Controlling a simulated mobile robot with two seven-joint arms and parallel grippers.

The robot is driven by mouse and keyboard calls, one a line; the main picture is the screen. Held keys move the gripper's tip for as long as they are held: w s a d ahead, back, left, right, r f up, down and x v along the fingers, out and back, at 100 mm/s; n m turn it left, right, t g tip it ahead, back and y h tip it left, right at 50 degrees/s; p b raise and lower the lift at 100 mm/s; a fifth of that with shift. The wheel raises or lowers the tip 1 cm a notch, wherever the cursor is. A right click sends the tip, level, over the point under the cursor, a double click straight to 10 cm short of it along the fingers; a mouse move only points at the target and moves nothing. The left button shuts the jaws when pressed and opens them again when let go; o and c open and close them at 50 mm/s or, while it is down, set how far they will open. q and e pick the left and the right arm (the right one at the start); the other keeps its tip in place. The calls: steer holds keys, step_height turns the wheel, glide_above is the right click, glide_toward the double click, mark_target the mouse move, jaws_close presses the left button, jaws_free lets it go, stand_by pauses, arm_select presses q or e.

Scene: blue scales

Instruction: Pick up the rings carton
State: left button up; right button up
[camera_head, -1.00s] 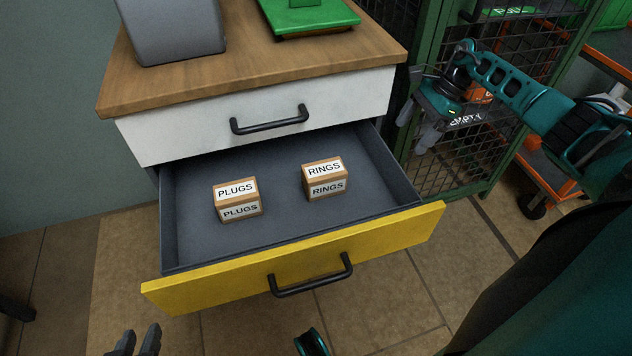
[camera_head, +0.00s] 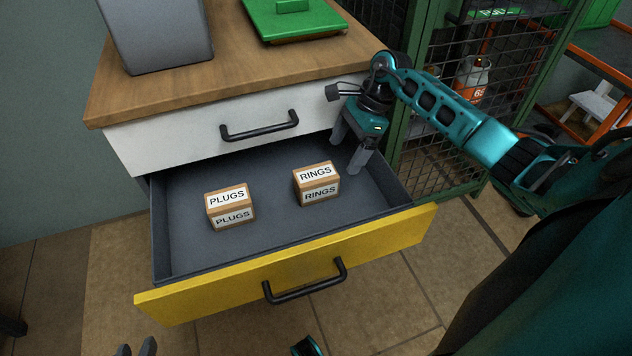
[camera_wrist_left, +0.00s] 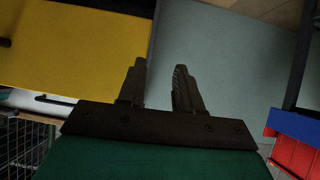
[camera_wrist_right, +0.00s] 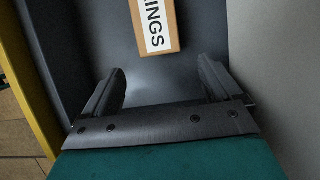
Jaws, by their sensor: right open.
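The rings carton (camera_head: 317,184), a small brown box with white RINGS labels, sits in the right part of the open drawer (camera_head: 270,225). It also shows at the top of the right wrist view (camera_wrist_right: 155,24), just ahead of the fingers. My right gripper (camera_head: 349,156) is open and empty, fingers pointing down, to the right of the carton and apart from it. In the right wrist view the gripper (camera_wrist_right: 163,85) has a wide gap with nothing between its fingers. My left gripper (camera_wrist_left: 160,76) is open and empty; its tips (camera_head: 137,348) show at the bottom of the head view.
A similar plugs carton (camera_head: 229,208) stands left of the rings carton in the same drawer. The drawer has a yellow front (camera_head: 300,270). Above are a white closed drawer (camera_head: 190,140) and a wooden top (camera_head: 240,78). A green mesh cage (camera_head: 440,150) stands at the right.

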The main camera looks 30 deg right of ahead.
mark_target(322, 171)
steer(key=a+f, duration=0.2)
steer(key=w+a+f+b, duration=0.1)
steer(key=a+f, duration=0.1)
steer(key=a, duration=0.1)
steer(key=shift+w+f, duration=0.1)
steer(key=shift+f, duration=0.25)
steer(key=shift+c, duration=0.4)
steer(key=c, duration=1.2)
steer(key=shift+r, duration=0.1)
steer(key=shift+c, duration=0.4)
steer(key=shift+r, duration=0.1)
